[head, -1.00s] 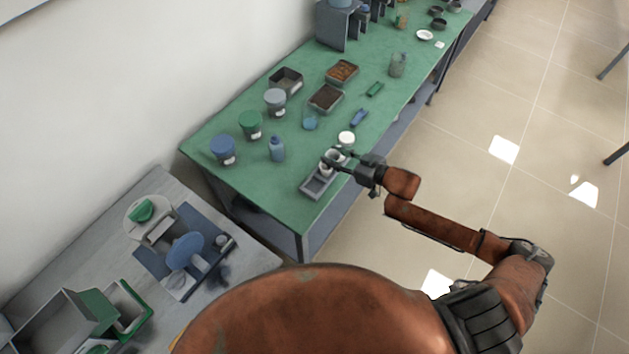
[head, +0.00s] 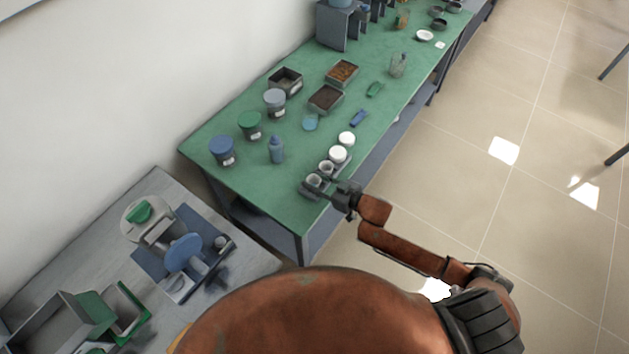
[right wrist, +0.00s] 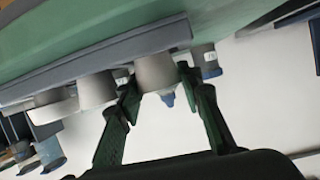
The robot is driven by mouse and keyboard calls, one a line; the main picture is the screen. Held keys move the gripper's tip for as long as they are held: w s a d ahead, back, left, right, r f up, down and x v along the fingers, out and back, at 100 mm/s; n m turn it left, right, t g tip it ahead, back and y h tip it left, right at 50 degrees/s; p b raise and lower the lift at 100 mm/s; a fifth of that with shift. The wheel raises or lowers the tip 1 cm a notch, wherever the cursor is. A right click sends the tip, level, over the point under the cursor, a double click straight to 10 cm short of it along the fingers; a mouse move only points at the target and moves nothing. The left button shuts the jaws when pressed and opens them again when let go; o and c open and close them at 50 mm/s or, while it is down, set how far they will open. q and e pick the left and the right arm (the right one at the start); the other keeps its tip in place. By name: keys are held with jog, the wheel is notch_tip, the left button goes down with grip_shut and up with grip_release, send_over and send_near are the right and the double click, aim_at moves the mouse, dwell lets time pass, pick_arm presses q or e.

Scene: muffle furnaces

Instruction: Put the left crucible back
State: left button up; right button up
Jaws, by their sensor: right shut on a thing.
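A grey rack (head: 307,192) stands at the near edge of the green bench. A grey open crucible (head: 314,179) is at its left end, and a second grey crucible (head: 326,167) stands beside it. My right gripper (head: 322,183) is shut on the left crucible. In the right wrist view, which is upside down, the fingers (right wrist: 163,88) are on both sides of the held crucible (right wrist: 155,72), which is at the rack (right wrist: 110,57). I cannot tell whether it is fully seated. The second crucible (right wrist: 97,90) is close to one finger. My left gripper is not in view.
A white-topped piece (head: 338,154) follows along the rack, and a white lid (head: 347,138) lies beyond it. A blue bottle (head: 276,149) and lidded jars, including a green-lidded one (head: 250,125), stand farther back. Bare bench (head: 235,185) lies left of the rack.

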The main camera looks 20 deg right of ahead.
jog(key=o, duration=0.9)
jog(key=shift+s+r, duration=0.1)
jog(key=p+v, duration=0.1)
jog(key=v, duration=1)
jog(key=shift+s+d+r, duration=0.1)
jog(key=shift+s+d, duration=0.15)
jog(key=shift+s, duration=0.05)
